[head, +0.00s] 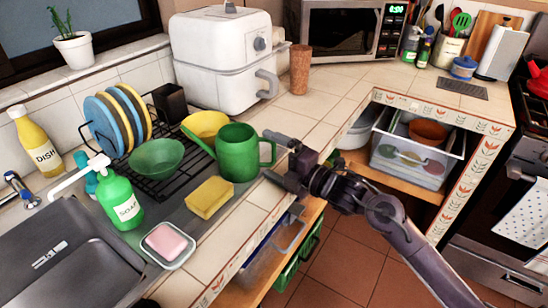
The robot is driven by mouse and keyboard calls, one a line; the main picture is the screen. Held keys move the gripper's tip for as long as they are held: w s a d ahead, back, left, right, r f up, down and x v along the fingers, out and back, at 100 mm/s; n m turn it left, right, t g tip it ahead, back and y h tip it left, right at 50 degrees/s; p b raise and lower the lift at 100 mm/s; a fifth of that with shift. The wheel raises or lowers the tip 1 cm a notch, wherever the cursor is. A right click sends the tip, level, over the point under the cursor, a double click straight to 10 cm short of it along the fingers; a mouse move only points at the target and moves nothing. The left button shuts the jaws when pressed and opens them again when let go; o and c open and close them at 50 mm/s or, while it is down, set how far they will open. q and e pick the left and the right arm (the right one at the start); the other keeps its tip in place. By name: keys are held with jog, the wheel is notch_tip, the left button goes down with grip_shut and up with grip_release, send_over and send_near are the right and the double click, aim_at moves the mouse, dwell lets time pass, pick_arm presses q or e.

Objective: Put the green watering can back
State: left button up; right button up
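The green watering can (237,153) stands upright on the counter by the sink, at the right end of the dish rack. Its spout points up and left, and its handle is on the right side. My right gripper (271,157) comes in from the right at the can's handle. Its two fingers are spread apart, one near the top of the handle and one near the bottom. I cannot tell whether they touch it. My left gripper is not in view.
A green bowl (157,158), a yellow bowl (206,125) and plates (103,125) are in the rack. A yellow sponge (209,198), soap dish (168,246) and soap bottle (119,199) are nearby. A white air fryer (222,57) stands behind. The counter (325,104) right of the brown cup (300,69) is clear.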

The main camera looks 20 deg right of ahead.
jog(key=shift+r, duration=0.1)
jog(key=shift+s+d, duration=0.15)
jog(key=shift+s, duration=0.05)
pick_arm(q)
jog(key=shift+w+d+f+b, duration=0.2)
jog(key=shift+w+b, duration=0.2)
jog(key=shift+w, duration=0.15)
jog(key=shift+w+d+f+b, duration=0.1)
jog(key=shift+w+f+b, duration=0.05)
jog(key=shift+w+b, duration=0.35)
pick_arm(e)
jog(key=v, duration=1.1)
jog(key=shift+s, duration=0.25)
jog(key=shift+d, duration=0.15)
